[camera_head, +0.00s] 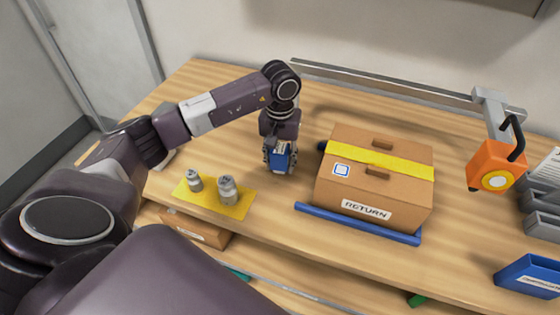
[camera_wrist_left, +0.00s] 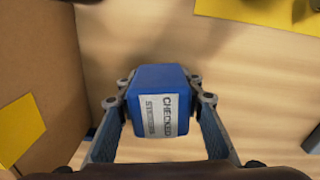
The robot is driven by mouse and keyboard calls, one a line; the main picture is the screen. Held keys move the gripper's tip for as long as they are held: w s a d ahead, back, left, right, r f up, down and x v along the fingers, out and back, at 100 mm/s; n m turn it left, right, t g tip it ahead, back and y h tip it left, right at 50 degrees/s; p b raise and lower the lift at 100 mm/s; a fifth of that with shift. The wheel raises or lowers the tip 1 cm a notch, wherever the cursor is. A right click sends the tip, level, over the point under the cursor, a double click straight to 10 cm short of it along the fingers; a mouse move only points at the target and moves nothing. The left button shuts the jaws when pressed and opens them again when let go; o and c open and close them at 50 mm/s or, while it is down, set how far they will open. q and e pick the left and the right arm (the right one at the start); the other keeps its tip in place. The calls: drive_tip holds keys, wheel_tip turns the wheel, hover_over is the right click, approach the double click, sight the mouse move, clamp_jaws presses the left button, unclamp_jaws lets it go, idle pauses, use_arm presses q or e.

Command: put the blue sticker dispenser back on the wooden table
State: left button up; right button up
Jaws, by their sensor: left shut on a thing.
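The blue sticker dispenser (camera_head: 281,157) is in my left gripper (camera_head: 279,160), over the wooden table (camera_head: 340,108). In the left wrist view the dispenser (camera_wrist_left: 158,100) is a blue block with a white label reading "CHECKED STICKERS". The fingers of my left gripper (camera_wrist_left: 160,112) press on its two sides. Its underside is hidden, so I cannot tell whether it touches the table. The dispenser is between the yellow mat and the cardboard box. My right gripper is not in view.
A cardboard box (camera_head: 322,190) marked "RETURN" stands right of the gripper, behind a blue bar (camera_head: 358,224). A yellow mat (camera_head: 238,207) with two metal weights (camera_head: 227,189) lies to the left. An orange scanner (camera_head: 492,165) hangs at right. Bare wood shows between mat and box.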

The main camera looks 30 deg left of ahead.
use_arm(q)
drive_tip(key=shift+f+b, duration=0.5)
drive_tip(key=shift+f, duration=0.15)
drive_tip(key=o, duration=1.1)
drive_tip(key=shift+r, duration=0.1)
